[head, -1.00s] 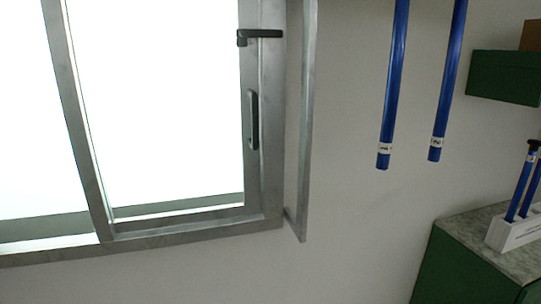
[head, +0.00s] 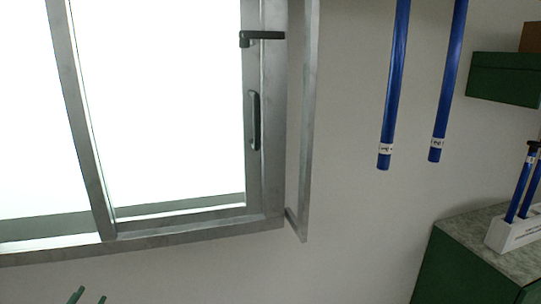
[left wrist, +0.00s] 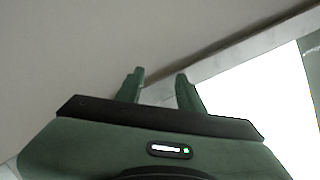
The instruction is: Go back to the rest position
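The tips of my left gripper (head: 88,298) show at the bottom left edge of the head view, below the window frame. In the left wrist view the two green fingers (left wrist: 159,88) stand apart with nothing between them, so it is open and empty. Behind them are a pale wall and the bright window. My right gripper is in neither view. Two blue rods hang upright at the upper right of the head view, a left one (head: 393,90) and a right one (head: 448,85), each with a white label near its lower end.
A metal-framed window (head: 190,226) with a dark handle fills the left. A green cabinet (head: 455,262) with a stone-like top stands at the lower right, bearing a white rack (head: 512,235) with blue rods. A green box (head: 502,80) is at the upper right. The wall between is clear.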

